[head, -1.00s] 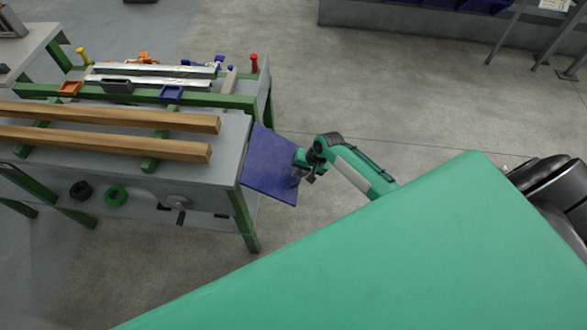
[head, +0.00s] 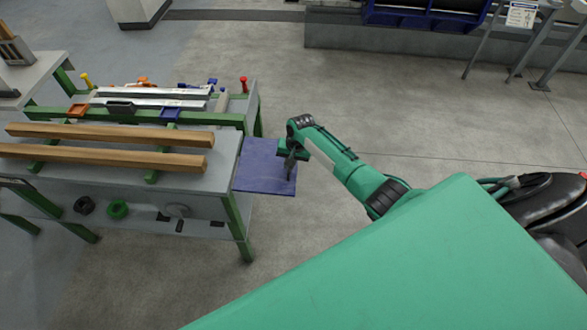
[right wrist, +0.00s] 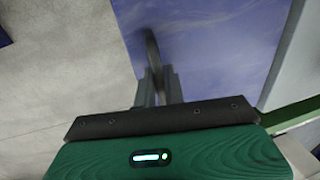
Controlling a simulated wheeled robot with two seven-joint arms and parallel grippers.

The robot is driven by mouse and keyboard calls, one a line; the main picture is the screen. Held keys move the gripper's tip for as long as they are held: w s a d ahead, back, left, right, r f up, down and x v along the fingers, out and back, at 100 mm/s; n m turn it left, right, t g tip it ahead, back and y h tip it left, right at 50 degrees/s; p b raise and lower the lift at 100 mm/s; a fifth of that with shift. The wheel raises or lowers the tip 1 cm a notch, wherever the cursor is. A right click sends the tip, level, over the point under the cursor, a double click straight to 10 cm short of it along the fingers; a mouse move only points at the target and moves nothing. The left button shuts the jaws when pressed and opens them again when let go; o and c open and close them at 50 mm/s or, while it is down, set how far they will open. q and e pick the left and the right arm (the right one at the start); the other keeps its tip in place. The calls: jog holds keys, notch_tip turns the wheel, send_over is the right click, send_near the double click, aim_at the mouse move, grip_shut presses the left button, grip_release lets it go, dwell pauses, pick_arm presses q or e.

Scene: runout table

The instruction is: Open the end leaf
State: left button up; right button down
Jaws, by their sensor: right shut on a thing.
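The end leaf (head: 262,168) is a flat blue panel at the right end of the runout table (head: 200,178). It stands out from the table's end, roughly level with the top. My right gripper (head: 291,163) is at the leaf's outer right edge and is shut on it. In the right wrist view, the gripper's fingers (right wrist: 158,88) are closed at a thin dark upright piece by the edge of the blue leaf (right wrist: 225,45). The exact contact is blurred. My left gripper is not in view.
Two wooden beams (head: 110,134) lie on the table top. The grey floor (head: 420,120) right of the leaf is clear. A grey low wall with blue bins stands at the back.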

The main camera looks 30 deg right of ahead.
jog(key=shift+a+r, duration=0.1)
jog(key=shift+r, duration=0.15)
jog(key=c, duration=1.6)
grip_release()
jog(key=shift+c, duration=0.2)
jog(key=shift+r, duration=0.1)
jog(key=shift+r, duration=0.25)
notch_tip(320, 180, up, 13)
jog(key=s+d+b, duration=0.1)
jog(key=d+b, duration=0.1)
jog(key=shift+s, duration=0.2)
